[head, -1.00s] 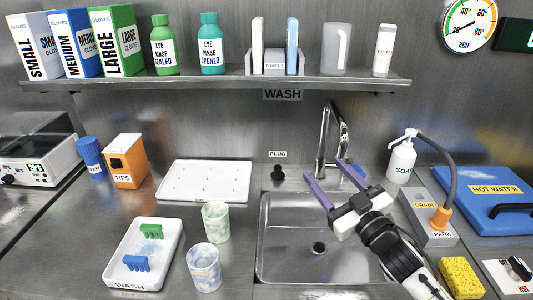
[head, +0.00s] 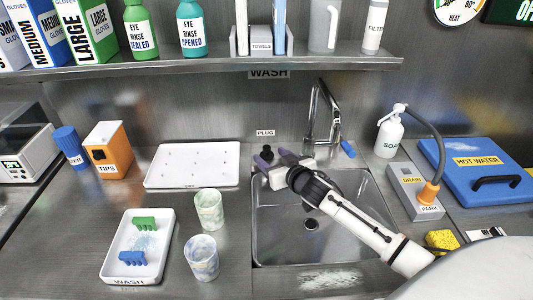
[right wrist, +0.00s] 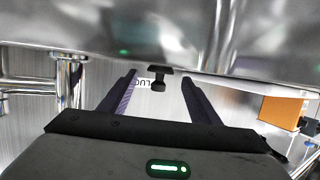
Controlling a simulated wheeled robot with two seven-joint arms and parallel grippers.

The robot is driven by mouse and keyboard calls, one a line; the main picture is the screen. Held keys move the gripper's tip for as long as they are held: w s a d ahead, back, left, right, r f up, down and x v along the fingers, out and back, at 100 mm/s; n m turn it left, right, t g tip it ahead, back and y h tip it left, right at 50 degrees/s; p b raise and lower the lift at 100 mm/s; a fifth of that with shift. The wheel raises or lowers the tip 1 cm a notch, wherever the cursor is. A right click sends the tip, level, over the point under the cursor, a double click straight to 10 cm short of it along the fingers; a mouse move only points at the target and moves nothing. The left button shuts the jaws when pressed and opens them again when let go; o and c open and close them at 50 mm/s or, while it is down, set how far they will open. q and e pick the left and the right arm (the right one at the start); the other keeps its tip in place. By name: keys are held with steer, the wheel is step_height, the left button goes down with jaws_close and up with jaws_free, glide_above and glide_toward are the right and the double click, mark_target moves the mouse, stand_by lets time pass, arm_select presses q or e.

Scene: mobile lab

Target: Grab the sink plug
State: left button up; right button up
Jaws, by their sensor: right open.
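The sink plug (head: 267,152) is a small black knob on the counter behind the sink's back left corner, below the PLUG label (head: 265,133). My right gripper (head: 273,159) reaches over the sink (head: 345,238) from the right. Its purple fingers are open and point at the plug. In the right wrist view the dark plug (right wrist: 158,83) shows between the two fingertips (right wrist: 159,76), with clear space on both sides. I cannot tell how far beyond the tips it stands. My left gripper is not in view.
The faucet (head: 322,110) stands right of the plug, with a blue object (head: 348,149) beside it. A white drying tray (head: 193,181) lies to the left. Two marbled cups (head: 208,208) and a wash tray (head: 108,262) stand left of the sink. A shelf (head: 215,69) runs above.

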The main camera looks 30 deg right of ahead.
steer(key=shift+x, duration=1)
steer(key=c, duration=1.1)
